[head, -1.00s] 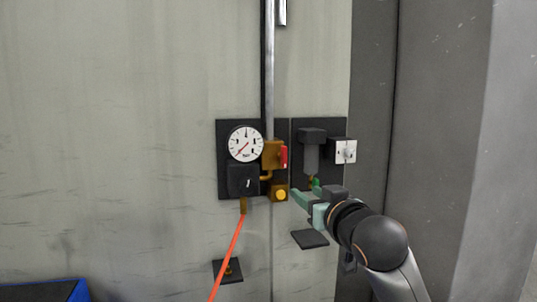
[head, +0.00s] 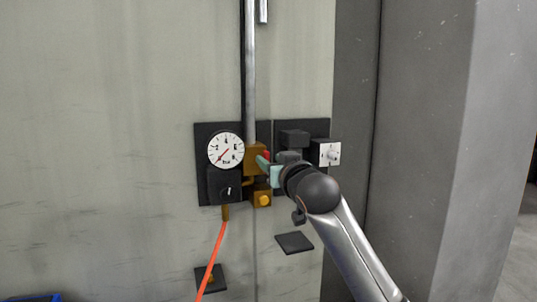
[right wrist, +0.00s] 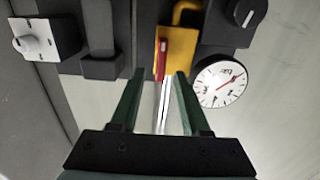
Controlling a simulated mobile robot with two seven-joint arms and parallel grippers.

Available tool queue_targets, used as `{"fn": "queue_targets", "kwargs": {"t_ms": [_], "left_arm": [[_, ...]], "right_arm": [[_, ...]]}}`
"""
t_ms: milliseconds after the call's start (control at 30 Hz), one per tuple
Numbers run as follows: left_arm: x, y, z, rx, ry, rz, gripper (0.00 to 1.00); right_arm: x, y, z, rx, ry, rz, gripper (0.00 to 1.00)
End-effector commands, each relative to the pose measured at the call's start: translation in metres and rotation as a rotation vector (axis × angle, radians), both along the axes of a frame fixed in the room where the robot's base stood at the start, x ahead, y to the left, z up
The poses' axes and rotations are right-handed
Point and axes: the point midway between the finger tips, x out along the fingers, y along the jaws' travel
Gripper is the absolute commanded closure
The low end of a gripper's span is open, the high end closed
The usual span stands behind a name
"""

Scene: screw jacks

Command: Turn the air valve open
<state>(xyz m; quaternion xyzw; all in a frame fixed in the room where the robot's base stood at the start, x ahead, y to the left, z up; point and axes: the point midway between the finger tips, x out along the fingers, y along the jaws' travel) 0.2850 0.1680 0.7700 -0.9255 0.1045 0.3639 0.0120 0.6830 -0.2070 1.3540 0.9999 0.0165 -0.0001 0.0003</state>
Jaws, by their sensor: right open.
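The air valve has a brass body (head: 254,158) on a dark panel at the foot of a metal pipe. Its red handle (head: 267,154) is mostly hidden behind my right gripper (head: 263,164) in the head view. In the right wrist view the red handle (right wrist: 160,58) lies along the brass body (right wrist: 181,48). My right gripper (right wrist: 159,76) is open there, its two green fingers apart, with the handle just beyond and between the tips. I cannot tell whether a finger touches it. My left gripper is not in view.
A round gauge (head: 226,150) is beside the valve, above a black knob block (head: 226,184). An orange hose (head: 213,258) hangs below. A dark filter unit (head: 293,138) and a white switch box (head: 328,153) are to the right. A grey pillar stands further right.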

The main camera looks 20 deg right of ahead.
Motion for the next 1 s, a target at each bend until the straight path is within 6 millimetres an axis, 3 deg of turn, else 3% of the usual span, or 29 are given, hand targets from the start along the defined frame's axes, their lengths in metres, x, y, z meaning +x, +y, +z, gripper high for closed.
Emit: {"fn": "queue_targets", "kwargs": {"t_ms": [200, 567, 1000], "left_arm": [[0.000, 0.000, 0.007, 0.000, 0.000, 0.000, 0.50], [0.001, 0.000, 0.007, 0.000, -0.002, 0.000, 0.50], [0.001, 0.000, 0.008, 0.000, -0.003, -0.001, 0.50]], "right_arm": [[0.018, 0.001, 0.001, 0.001, 0.001, 0.001, 0.54], [0.022, 0.001, 0.000, 0.001, 0.000, 0.001, 0.54], [0.022, 0.001, 0.000, 0.001, 0.000, 0.001, 1.00]]}}
